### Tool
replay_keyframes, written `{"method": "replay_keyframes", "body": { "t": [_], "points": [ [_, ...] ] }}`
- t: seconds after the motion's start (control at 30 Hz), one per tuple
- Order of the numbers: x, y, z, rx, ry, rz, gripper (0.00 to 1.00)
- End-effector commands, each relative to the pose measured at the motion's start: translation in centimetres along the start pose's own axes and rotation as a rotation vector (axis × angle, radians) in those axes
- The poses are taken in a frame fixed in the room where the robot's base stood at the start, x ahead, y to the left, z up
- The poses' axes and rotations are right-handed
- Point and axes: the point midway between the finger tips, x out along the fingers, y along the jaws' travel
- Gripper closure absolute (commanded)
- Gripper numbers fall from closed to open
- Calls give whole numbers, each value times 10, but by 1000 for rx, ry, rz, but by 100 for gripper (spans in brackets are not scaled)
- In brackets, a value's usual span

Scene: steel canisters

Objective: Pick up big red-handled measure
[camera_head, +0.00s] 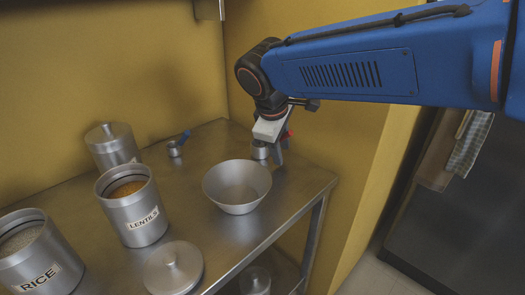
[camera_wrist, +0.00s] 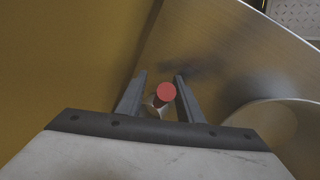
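The big red-handled measure shows in the head view as a small steel cup (camera_head: 260,150) with a bit of red handle (camera_head: 288,134), standing at the back right of the steel table beside the bowl. In the wrist view its round red handle end (camera_wrist: 166,93) lies between my fingers, nearer the right one. My gripper (camera_head: 277,156) points down at the measure; its fingers partly hide it. The fingers also show in the wrist view (camera_wrist: 161,77), apart, with a gap visible left of the handle. Contact on the right side is unclear.
A steel bowl (camera_head: 237,187) stands just left and in front of my gripper. A blue-handled measure (camera_head: 175,149), a lidded canister (camera_head: 112,145), the open LENTILS canister (camera_head: 146,215), the RICE canister (camera_head: 45,262) and a loose lid (camera_head: 172,267) stand farther left. Yellow walls close the back.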

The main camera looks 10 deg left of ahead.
Motion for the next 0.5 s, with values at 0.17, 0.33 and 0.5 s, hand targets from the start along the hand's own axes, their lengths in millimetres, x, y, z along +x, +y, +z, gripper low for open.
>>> {"method": "replay_keyframes", "body": {
  "t": [0.17, 0.33, 0.5],
  "points": [
    [0, 0, 0, 0, 0, 0, 74],
    [0, 0, 0, 0, 0, 0, 100],
    [0, 0, 0, 0, 0, 0, 100]
  ]
}}
